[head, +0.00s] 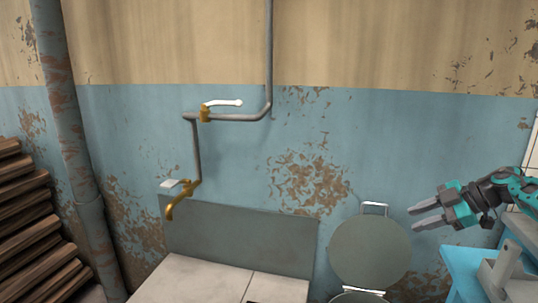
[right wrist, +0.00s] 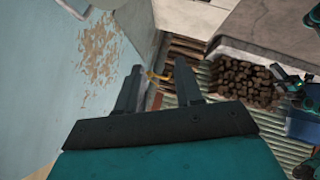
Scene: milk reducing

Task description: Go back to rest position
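My right gripper (head: 413,218) is at the right of the head view, in front of the blue wall and above and right of a round grey lid. Its two fingers point left, apart, with nothing between them. In the right wrist view, the right gripper (right wrist: 160,82) also shows open and empty. My left gripper is not in the head view. Teal and dark parts at the right edge of the right wrist view look like my other arm, but its fingers cannot be made out.
A brass tap (head: 178,202) and pipe with a white-handled valve (head: 222,103) are on the wall. The round lid (head: 370,250) stands raised below. A light-blue surface (head: 465,265) is at lower right. Stacked wood (head: 30,230) is at left. Space around the right fingers looks clear.

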